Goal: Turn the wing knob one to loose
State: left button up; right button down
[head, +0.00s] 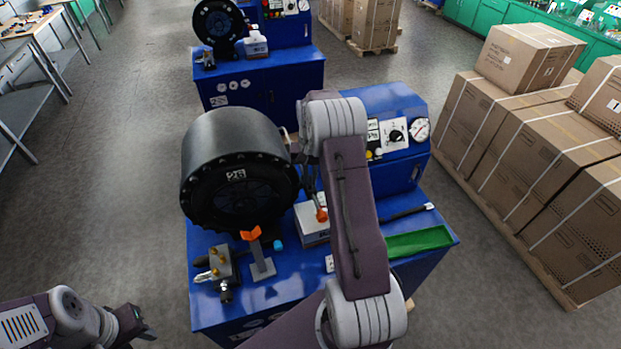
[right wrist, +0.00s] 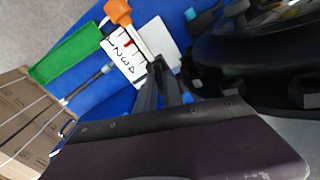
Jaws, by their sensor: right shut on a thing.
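My right gripper (head: 311,184) reaches down between the black round crimper head (head: 238,180) and the control panel. In the right wrist view its dark fingers (right wrist: 165,82) are shut on a small part that they mostly hide. I cannot tell for sure that this part is the wing knob. A pale rod with an orange end (right wrist: 118,12) stands close beyond the fingertips, beside a white plate (right wrist: 122,62) with digits and a red mark. The orange end also shows in the head view (head: 321,214). My left gripper (head: 142,329) is low at the left, away from the machine.
On the blue bench are an orange V-shaped piece on a grey stand (head: 251,234), a brass-and-metal fitting block (head: 219,262), a white box (head: 310,227) and a green tray (head: 418,242). Strapped cartons (head: 540,150) stand at the right. A second crimper (head: 255,75) stands behind. Floor at the left is clear.

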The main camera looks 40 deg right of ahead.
aim_at(311, 180)
jog(key=shift+s+f+n, duration=0.1)
jog(key=shift+n, duration=1.8)
jog(key=c, duration=1.5)
grip_release()
jog(key=shift+r+b, duration=0.4)
jog(key=shift+r, duration=0.05)
notch_tip(311, 180, up, 8)
jog(key=shift+r+b, duration=0.15)
jog(key=shift+b, duration=0.65)
